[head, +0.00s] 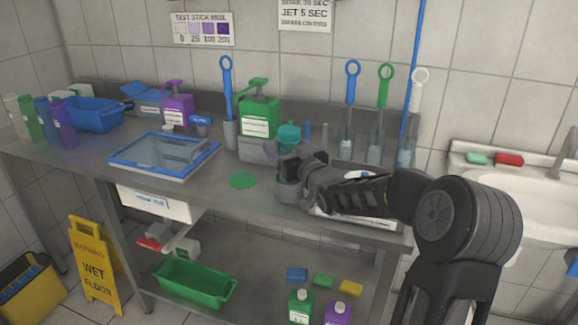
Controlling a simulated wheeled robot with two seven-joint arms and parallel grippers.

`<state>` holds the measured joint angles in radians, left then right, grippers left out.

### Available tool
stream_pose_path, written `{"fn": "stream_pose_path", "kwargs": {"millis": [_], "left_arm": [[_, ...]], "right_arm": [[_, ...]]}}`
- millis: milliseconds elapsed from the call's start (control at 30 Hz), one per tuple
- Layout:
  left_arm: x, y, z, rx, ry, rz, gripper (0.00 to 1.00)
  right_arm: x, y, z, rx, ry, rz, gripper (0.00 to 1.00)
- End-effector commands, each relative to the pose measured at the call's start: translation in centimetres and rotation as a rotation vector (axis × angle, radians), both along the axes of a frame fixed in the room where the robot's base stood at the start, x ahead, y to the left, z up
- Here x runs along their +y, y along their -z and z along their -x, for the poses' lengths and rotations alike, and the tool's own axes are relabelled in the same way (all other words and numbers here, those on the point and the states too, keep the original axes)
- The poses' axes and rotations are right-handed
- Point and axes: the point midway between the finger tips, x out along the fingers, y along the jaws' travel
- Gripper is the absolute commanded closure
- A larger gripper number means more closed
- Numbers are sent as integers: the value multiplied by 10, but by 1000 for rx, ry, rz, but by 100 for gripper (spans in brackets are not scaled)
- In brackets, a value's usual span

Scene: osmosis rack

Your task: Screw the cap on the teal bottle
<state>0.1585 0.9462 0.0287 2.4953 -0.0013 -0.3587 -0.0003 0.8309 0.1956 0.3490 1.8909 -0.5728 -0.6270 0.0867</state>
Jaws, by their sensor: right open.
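A teal cap-like top (289,131) shows just above my right gripper (288,163), near the front right of the steel bench. It appears to belong to the teal bottle, whose body is mostly hidden behind the gripper; I cannot tell whether the cap is seated on the neck. A grey round holder (289,191) stands below the gripper on the bench. My right gripper is open, its fingers beside or just in front of the bottle; contact cannot be told. My left gripper is not in view.
Behind stand a green pump bottle (259,117) and several brushes along the wall. A blue-rimmed tray (165,153) lies left, and a flat green disc (243,181) lies on clear bench nearby. A sink (525,187) is at right.

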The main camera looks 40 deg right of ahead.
Motion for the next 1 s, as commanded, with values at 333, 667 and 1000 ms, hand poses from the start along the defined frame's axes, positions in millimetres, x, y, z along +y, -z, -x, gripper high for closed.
{"fn": "stream_pose_path", "kwargs": {"millis": [333, 667, 1000], "left_arm": [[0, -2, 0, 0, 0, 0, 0], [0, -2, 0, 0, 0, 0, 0], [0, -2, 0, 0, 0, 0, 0]], "right_arm": [[-2, 0, -10, 1, 0, 0, 20], [-2, 0, -10, 1, 0, 0, 20], [-2, 0, -10, 1, 0, 0, 44]]}}
